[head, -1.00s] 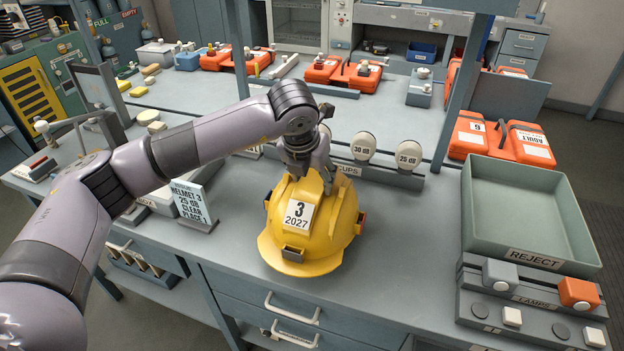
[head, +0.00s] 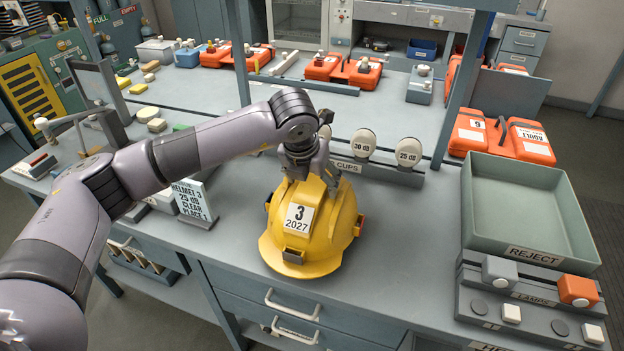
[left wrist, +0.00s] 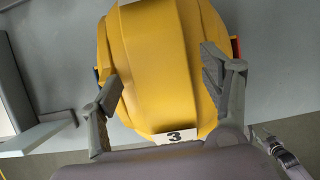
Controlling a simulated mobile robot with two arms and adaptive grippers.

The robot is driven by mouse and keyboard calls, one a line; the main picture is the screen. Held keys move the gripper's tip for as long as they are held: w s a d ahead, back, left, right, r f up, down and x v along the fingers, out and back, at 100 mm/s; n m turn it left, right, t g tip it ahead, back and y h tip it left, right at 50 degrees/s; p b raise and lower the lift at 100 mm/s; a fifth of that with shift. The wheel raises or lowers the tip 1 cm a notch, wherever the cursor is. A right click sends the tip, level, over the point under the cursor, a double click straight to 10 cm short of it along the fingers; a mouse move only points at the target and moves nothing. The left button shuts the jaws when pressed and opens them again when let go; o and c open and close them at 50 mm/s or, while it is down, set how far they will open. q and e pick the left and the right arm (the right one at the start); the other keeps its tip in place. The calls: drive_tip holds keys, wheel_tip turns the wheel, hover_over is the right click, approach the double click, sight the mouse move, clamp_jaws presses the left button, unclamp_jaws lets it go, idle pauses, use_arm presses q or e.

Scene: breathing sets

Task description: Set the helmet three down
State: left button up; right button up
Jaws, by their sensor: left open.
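The yellow helmet (head: 325,235) with the label "3 2027" rests upright on the grey bench, close to its front edge. It also fills the middle of the left wrist view (left wrist: 160,70), its "3" label towards the bottom. My left gripper (head: 310,178) is over the crown of the helmet. In the left wrist view the two fingers of my left gripper (left wrist: 163,82) stand apart on either side of the helmet's shell, open; whether either touches it I cannot tell.
A sign (head: 192,201) reading helmet 3, 25 dB, clear, place 1 stands left of the helmet. Behind it is a cups rack (head: 385,172). A reject tray (head: 525,257) and a lamps panel (head: 530,299) are at the right. Bench between helmet and tray is clear.

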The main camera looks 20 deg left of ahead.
use_arm(q)
drive_tip(key=shift+r, duration=0.25)
drive_tip(key=b+v, duration=0.2)
drive_tip(key=v, duration=0.9)
drive_tip(key=shift+s+r, duration=0.25)
drive_tip(key=shift+r, duration=0.05)
